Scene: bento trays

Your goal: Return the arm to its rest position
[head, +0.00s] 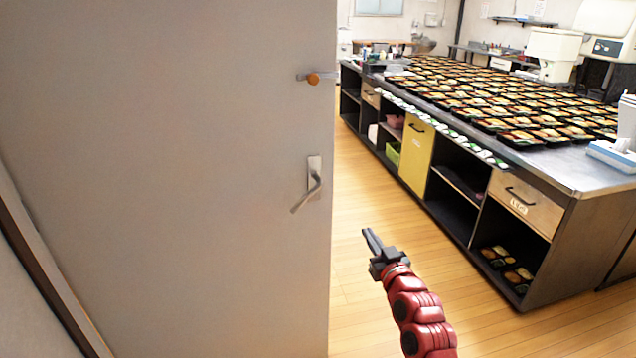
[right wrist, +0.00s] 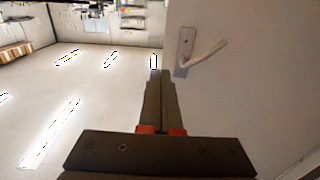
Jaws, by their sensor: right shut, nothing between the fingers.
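My right gripper (head: 371,240) is at the end of a red arm that comes in from the bottom right of the head view. Its fingers are together and hold nothing. The same right gripper (right wrist: 160,78) points away from the camera in the right wrist view. A grey door (head: 170,170) fills the left half of the head view. Its lever handle (head: 308,190) is up and to the left of the gripper in that view. The handle (right wrist: 205,55) also shows in the right wrist view, to the right of the fingertips. My left gripper is not in view.
A long counter (head: 592,184) stands at the right, with many bento trays (head: 520,122) on top and open shelves below. A yellow cabinet door (head: 417,155) is on its front. Wooden floor (head: 375,205) lies clear between door and counter. An orange knob (head: 313,79) is above the handle.

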